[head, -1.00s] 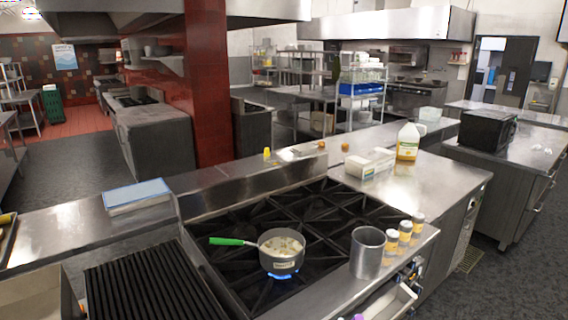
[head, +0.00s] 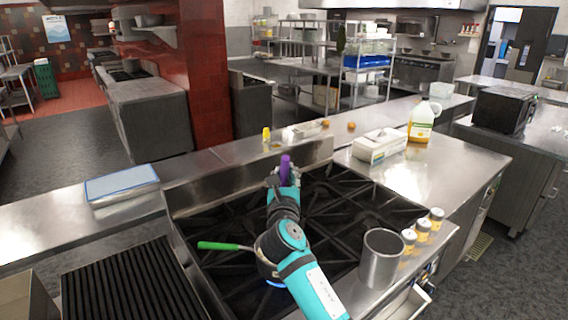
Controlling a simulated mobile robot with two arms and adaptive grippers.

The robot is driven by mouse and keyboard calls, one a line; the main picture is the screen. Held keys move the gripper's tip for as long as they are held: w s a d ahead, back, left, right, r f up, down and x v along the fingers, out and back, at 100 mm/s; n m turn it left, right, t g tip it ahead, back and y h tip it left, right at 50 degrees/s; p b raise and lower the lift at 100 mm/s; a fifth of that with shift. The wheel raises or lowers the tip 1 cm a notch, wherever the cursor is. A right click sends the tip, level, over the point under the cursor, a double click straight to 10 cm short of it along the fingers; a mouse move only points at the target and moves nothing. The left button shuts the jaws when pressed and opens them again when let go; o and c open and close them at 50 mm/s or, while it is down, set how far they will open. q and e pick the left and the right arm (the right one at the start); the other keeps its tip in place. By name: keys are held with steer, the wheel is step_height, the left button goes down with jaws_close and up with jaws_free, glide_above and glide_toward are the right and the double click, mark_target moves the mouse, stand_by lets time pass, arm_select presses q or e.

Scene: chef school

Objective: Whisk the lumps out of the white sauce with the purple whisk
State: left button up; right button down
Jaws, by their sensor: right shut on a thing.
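My right gripper (head: 283,178) is shut on the purple whisk (head: 286,165), over the back part of the stove. Only a purple piece sticks up from the fingers; the rest of the whisk is hidden. The saucepan with the green handle (head: 218,246) stands on a front burner, with a blue flame showing under it. My right arm covers most of the pan, so the white sauce and its lumps cannot be seen now. My left gripper is not in view.
The black stove grates (head: 345,215) surround the pan. A metal canister (head: 382,258) and several yellow-labelled jars (head: 422,231) stand on the right front edge. A white box (head: 379,146) and a jug (head: 422,122) are behind.

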steer(key=shift+a+r, duration=0.1)
steer(key=shift+r, duration=0.05)
steer(key=s, duration=0.2)
steer(key=s+b, duration=0.1)
steer(key=shift+s+d+r, duration=0.15)
steer(key=shift+s+d, duration=0.1)
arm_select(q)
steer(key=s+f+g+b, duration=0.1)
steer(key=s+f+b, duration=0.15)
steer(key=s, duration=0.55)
arm_select(e)
steer(key=shift+s+a+f+p, duration=0.1)
steer(key=shift+s+f+p, duration=0.1)
steer(key=shift+f+p, duration=0.45)
arm_select(q)
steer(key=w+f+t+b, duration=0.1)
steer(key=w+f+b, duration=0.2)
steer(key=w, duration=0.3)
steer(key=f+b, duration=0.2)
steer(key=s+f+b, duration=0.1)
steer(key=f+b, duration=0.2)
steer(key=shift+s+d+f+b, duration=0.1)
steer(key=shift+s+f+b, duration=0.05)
steer(key=shift+b, duration=0.15)
arm_select(e)
step_height(320, 180, down, 10)
steer(key=w, duration=0.2)
steer(key=shift+f, duration=0.15)
